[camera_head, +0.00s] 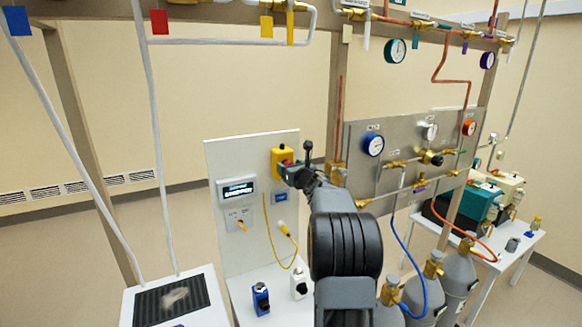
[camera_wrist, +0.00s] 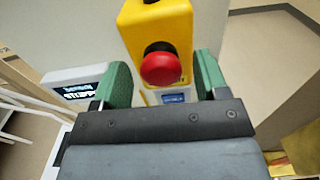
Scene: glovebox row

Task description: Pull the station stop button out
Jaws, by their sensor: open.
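The station stop button (camera_wrist: 161,68) is a red mushroom button on a yellow box (camera_wrist: 158,20) in the wrist view. In the head view the yellow box (camera_head: 279,157) is mounted on the grey upright panel, and my arm partly covers the button there. My gripper (camera_wrist: 160,82) is open, with one green-padded finger on each side of the button in the wrist view. Both fingers appear apart from the button. The exact depth between fingertips and button is hard to tell. In the head view my gripper (camera_head: 292,172) is at the box, mostly hidden by my own arm.
A display (camera_head: 237,188) sits left of the box, with a blue label (camera_head: 280,197) below it. A yellow cable (camera_head: 272,240) hangs on the panel. A blue bottle (camera_head: 261,298) and a white bottle (camera_head: 298,283) stand below. Gas cylinders (camera_head: 425,290) stand at right.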

